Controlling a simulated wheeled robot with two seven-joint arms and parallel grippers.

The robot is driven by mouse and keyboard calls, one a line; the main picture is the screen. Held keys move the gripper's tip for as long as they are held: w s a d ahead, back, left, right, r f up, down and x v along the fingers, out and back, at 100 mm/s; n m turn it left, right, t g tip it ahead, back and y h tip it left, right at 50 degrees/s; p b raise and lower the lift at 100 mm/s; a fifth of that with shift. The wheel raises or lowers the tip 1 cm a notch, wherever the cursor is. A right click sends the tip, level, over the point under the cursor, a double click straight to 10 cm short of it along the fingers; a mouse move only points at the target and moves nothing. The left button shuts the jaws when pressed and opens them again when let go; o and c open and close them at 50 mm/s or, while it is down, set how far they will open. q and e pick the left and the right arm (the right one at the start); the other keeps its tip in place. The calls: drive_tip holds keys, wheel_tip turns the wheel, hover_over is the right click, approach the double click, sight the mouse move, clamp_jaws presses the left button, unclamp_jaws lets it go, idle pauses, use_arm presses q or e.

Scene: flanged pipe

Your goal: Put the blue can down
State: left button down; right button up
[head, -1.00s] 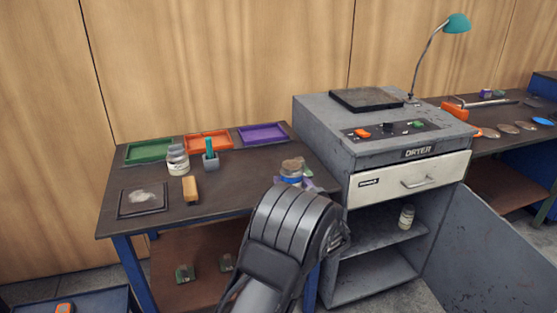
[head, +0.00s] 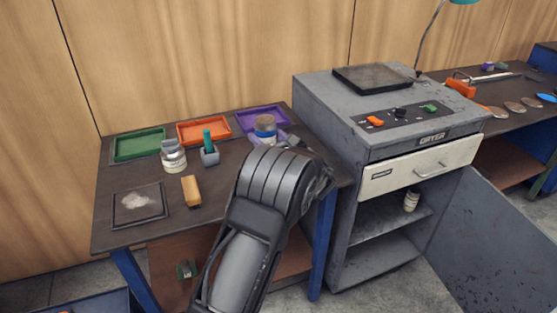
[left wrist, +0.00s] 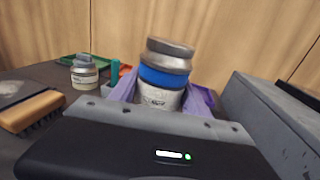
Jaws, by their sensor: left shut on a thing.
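The blue can (head: 265,128) is a jar with a blue band and a grey-brown lid; it also shows upright in the left wrist view (left wrist: 165,76). My left gripper (head: 268,136) is shut on it, with purple fingers on both sides of the can in the left wrist view (left wrist: 163,96). In the head view the can overlaps the purple tray (head: 243,124) at the right back of the table. The can's base is hidden, so I cannot tell whether it touches the table. My right gripper is out of view.
The table (head: 232,182) also bears a green tray (head: 138,144), an orange tray (head: 204,131), a white jar (head: 173,157), a teal-handled tool in a grey holder (head: 209,153), a brush (head: 191,190) and a dark mat (head: 139,205). The grey dryer (head: 345,118) stands close on the right.

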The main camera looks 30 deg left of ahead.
use_arm(q)
drive_tip(key=shift+s+d+r, duration=0.1)
drive_tip(key=shift+d+r, duration=0.15)
drive_tip(key=shift+d, duration=0.05)
drive_tip(key=shift+a+f, duration=0.1)
drive_tip(key=shift+f, duration=0.35)
drive_tip(key=shift+f+p, duration=0.35)
drive_tip(key=shift+f, duration=2.35)
wheel_tip(320, 180, down, 4)
drive_tip(key=shift+r, duration=0.2)
drive_tip(key=shift+f, duration=0.1)
drive_tip(key=shift+f, duration=0.1)
drive_tip(key=shift+f, duration=0.15)
drive_tip(key=c, duration=0.5)
unclamp_jaws()
